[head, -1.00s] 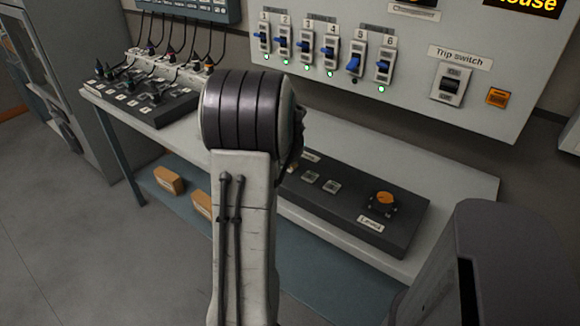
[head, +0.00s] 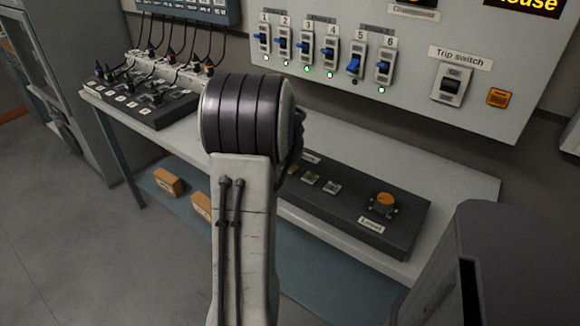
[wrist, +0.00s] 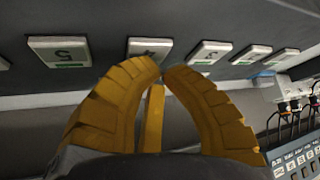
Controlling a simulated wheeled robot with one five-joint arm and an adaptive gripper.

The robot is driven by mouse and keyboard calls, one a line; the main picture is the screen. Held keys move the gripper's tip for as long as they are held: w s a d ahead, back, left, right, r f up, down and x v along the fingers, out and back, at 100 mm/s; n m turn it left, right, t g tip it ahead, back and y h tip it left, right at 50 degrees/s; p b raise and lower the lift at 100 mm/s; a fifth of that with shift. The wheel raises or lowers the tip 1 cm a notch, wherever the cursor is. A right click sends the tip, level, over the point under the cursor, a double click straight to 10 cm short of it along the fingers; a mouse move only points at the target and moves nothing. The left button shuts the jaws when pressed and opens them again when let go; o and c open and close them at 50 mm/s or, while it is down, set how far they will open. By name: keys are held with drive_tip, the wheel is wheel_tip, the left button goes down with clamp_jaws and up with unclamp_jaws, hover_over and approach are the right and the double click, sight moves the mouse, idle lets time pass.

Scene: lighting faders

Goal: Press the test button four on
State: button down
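In the wrist view a row of pale square buttons lies on a dark panel. The button marked 5 (wrist: 60,51) is at the left. Button four (wrist: 149,48) is at the middle, its lower part and number partly hidden by my fingertips. My gripper (wrist: 161,70) has yellow fingers whose tips meet at button four's lower edge, with nothing seen between them. I cannot tell whether the tips touch the button. In the head view my arm hides my gripper and most of the button row; two buttons (head: 321,182) show on the dark console (head: 350,205).
More buttons (wrist: 210,52) continue rightward in the wrist view. An orange knob (head: 383,200) sits at the console's right. Fader switches (head: 306,48) and a trip switch (head: 452,84) are on the wall panel. A cabled box (head: 150,98) stands at the table's left.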

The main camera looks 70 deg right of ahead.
drive_tip(key=shift+r, duration=0.45)
drive_tip(key=shift+r, duration=0.15)
drive_tip(key=shift+r+p, duration=2.3)
drive_tip(key=shift+r, duration=0.6)
